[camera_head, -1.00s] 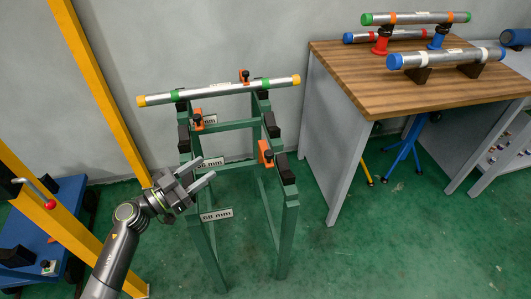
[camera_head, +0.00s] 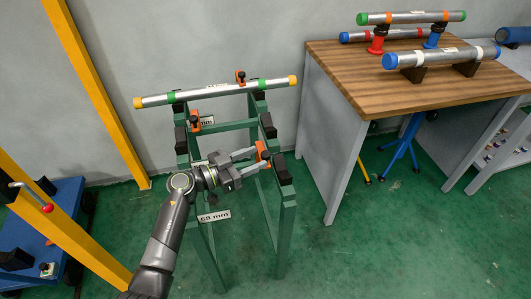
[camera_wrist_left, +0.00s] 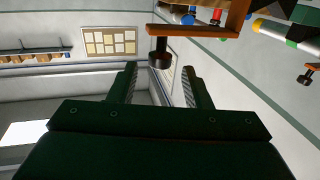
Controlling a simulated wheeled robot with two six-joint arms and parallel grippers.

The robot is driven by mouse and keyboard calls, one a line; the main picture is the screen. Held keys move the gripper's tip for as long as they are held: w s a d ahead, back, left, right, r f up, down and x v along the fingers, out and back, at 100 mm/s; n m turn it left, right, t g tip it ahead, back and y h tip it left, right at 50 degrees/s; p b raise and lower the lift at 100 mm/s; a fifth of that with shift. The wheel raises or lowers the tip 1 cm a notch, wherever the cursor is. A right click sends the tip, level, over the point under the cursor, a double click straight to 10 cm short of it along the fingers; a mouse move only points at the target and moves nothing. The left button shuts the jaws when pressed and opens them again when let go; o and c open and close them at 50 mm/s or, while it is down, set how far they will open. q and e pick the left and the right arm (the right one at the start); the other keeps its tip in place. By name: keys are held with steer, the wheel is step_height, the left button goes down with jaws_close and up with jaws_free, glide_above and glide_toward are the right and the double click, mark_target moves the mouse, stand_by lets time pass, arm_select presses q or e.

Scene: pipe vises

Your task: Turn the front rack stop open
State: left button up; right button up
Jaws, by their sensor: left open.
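The green rack (camera_head: 287,222) stands in the middle of the head view. Its front stop (camera_head: 262,149) is an orange bracket with a dark knob on the right front post. In the left wrist view the orange bracket (camera_wrist_left: 212,20) is at the top, and its black knob (camera_wrist_left: 160,60) hangs near the gap between my fingertips. My left gripper (camera_head: 260,158) is open, with its fingers reaching right to the stop. It also shows open in the wrist view (camera_wrist_left: 160,72). I cannot tell whether a finger touches the knob. My right gripper is out of view.
A silver pipe (camera_head: 217,92) lies across the rack's back tier, near other orange stops (camera_head: 195,122) and (camera_head: 240,77). A wooden workbench (camera_head: 400,88) with pipes is at right. A yellow post (camera_head: 95,90) and blue cart (camera_head: 48,225) are at left.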

mark_target(265, 153)
arm_select(q)
steer(key=shift+x, duration=2.15)
steer(key=shift+s, duration=0.1)
steer(key=shift+c, duration=0.2)
jaws_close()
